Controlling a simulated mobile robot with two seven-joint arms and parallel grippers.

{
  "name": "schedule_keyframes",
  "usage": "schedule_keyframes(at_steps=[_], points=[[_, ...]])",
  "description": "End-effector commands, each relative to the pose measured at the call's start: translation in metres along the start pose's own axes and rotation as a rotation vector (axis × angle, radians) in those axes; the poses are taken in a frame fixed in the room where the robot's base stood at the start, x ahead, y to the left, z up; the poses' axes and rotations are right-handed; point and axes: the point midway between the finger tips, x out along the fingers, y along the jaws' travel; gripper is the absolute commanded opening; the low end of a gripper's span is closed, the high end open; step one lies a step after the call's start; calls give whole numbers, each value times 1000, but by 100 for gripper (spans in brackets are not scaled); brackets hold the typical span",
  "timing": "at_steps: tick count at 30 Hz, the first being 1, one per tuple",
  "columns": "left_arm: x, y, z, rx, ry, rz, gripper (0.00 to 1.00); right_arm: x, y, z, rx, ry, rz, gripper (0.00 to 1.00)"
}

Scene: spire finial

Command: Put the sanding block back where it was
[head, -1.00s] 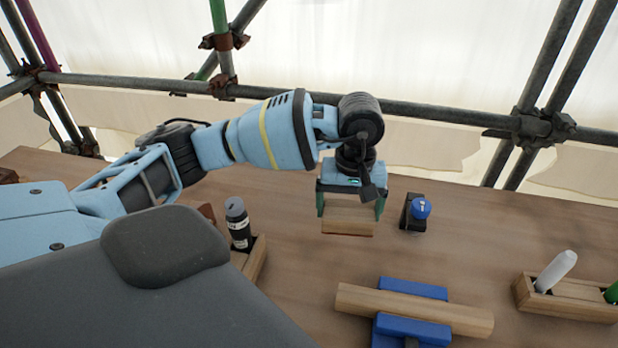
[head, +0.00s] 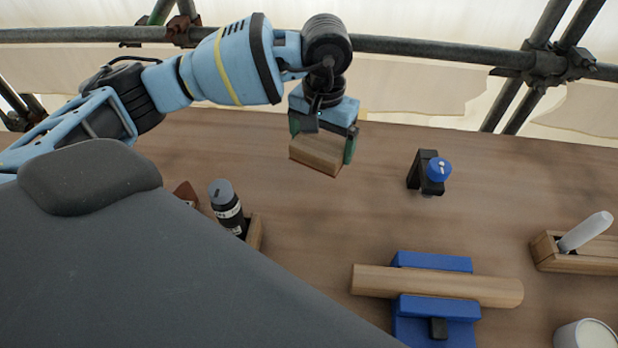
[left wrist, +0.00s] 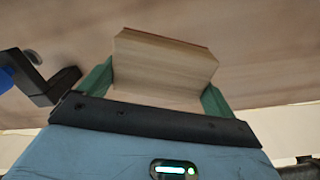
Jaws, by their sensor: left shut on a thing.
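My left gripper (head: 322,140) is shut on the sanding block (head: 318,154), a pale wooden block with a thin reddish-brown edge. The green fingers grip it from both sides, over the far part of the workbench (head: 300,215). The block sits turned at an angle in the head view. In the left wrist view the block (left wrist: 165,68) shows between the two fingers, with the wooden top beyond it. I cannot tell how large the gap below the block is. No marked place for it is clear. My right gripper is not in view.
A black clamp with a blue knob (head: 438,169) stands right of the gripper. A wooden spindle (head: 440,285) rests across a blue cradle (head: 436,262) in front. A dark bottle (head: 227,208) stands at left, a wooden holder (head: 548,252) and a white tub (head: 586,336) at right.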

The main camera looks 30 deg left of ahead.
Motion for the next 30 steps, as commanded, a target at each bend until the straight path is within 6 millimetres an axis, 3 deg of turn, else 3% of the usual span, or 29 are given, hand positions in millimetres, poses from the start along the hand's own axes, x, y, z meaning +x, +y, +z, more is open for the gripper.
schedule_keyframes(at_steps=[8,18,30], points=[[2,1,0,13,1,0,66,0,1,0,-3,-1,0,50],[54,1,0,12,-1,0,66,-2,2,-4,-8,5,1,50],[72,1,0,11,-1,0,66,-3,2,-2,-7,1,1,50]])
